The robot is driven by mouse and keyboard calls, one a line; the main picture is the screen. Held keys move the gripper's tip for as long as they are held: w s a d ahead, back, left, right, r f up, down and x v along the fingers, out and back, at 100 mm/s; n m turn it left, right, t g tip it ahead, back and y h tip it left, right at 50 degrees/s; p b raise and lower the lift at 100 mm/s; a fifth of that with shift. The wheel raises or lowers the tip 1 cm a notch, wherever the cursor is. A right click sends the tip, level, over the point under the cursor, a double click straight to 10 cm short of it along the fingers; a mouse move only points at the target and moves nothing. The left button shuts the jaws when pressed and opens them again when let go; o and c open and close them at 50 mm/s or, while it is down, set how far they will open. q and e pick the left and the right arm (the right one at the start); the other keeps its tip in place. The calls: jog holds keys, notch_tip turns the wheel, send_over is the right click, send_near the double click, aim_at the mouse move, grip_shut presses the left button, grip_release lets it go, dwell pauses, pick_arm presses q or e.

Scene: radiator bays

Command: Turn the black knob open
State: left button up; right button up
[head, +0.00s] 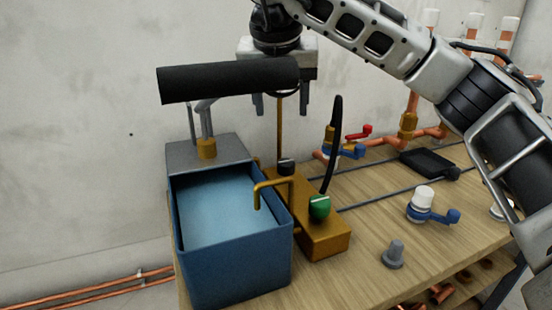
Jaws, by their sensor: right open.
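A small black knob (286,166) sits on the brass manifold block (323,240), just behind a bent brass spout (273,186). My right gripper (281,108) hangs above and behind the knob, fingers pointing down, spread apart with a thin brass rod showing between them. It is apart from the knob. A long black cylinder (220,82) covers part of this gripper's left side. A green knob (319,207) sits on the block in front of the black one. My left gripper is not in view.
A blue tank (235,281) with pale blue water stands left of the block. A curved black strip (333,150) rises behind the green knob. Red and blue valve handles, copper pipes, a white-capped valve (422,198) and a grey peg (394,252) stand to the right on the wooden bench (372,208).

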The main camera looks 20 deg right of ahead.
aim_at(286, 162)
jog(key=x, duration=1.5)
jog(key=shift+s+d+f, duration=0.1)
jog(key=shift+s, duration=0.15)
jog(key=shift+b, duration=0.3)
jog(key=c, duration=1)
